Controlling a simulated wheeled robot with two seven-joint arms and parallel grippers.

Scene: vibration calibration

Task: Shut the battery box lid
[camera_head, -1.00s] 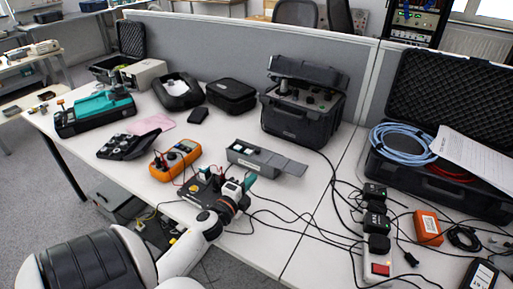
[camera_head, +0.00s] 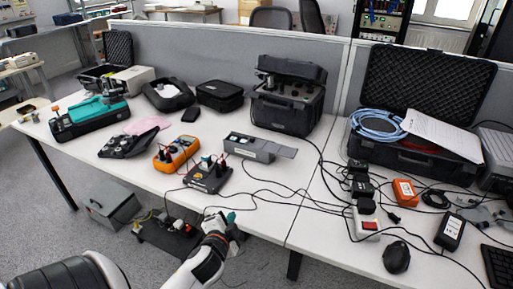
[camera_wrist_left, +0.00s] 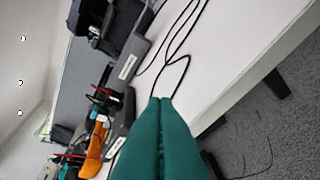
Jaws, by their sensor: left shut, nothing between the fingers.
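The grey battery box (camera_head: 246,150) stands mid-table in the head view, its top open and some contents showing. Its flat grey lid (camera_head: 284,152) is swung out to the right, away from the opening. In the wrist view, a grey box with a white label (camera_wrist_left: 127,68) shows beyond the fingers, turned sideways; its lid is hard to make out. My left gripper (camera_head: 231,216) is at the table's front edge, nearer the viewer than the box and apart from it. Its teal fingers (camera_wrist_left: 160,99) are shut together and empty. My right gripper is not in view.
A black charger-like unit (camera_head: 208,179) and an orange multimeter (camera_head: 176,154) stand left of the box. Black cables (camera_head: 262,190) cross the table between box and gripper. A large black case (camera_head: 287,108) stands behind. Some bare tabletop lies in front of the lid.

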